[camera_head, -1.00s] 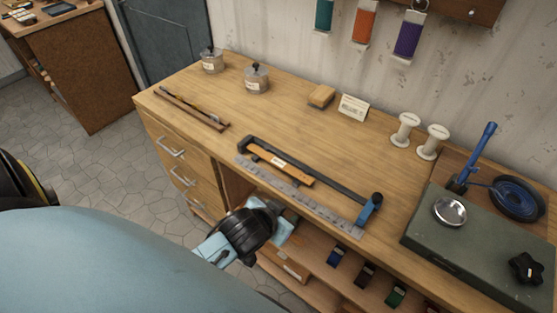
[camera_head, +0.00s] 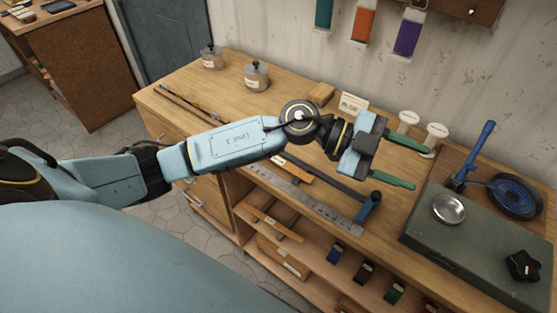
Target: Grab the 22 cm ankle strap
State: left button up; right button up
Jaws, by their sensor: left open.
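I cannot tell which strap is the 22 cm ankle strap, as no length is readable. A tan strip with a white label (camera_head: 297,172) lies on the bench beside a steel ruler (camera_head: 320,208) and a dark sliding gauge (camera_head: 345,187), partly hidden by my left arm. Teal (camera_head: 324,14), orange (camera_head: 363,22) and purple (camera_head: 407,36) straps hang on the wall. Small blue (camera_head: 336,253), dark brown (camera_head: 363,272) and green (camera_head: 394,291) pieces sit on the lower shelf. My left gripper (camera_head: 422,169) is open and empty over the bench, its green fingers pointing right. My right gripper is not in view.
Two white spools (camera_head: 436,133) stand just behind the gripper. To the right are a grey-green slab (camera_head: 475,245) with a metal dish (camera_head: 449,208) and black knob (camera_head: 523,265), and a blue-handled tool (camera_head: 478,152). Lidded jars (camera_head: 256,77) stand at the back left.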

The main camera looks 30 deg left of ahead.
pick_arm(q)
jog(key=w+a+f+g+y, duration=0.1)
jog(key=a+f+g+y, duration=0.1)
jog(key=a+f+y, duration=0.4)
jog(key=n+g+y, duration=0.1)
jog(key=n+y, duration=0.3)
jog(key=y, duration=0.7)
send_near(285, 164)
jog(key=shift+a+f+p, duration=0.15)
jog(key=shift+f+p, duration=0.15)
jog(key=shift+f, duration=3.5)
jog(key=c, duration=1.1)
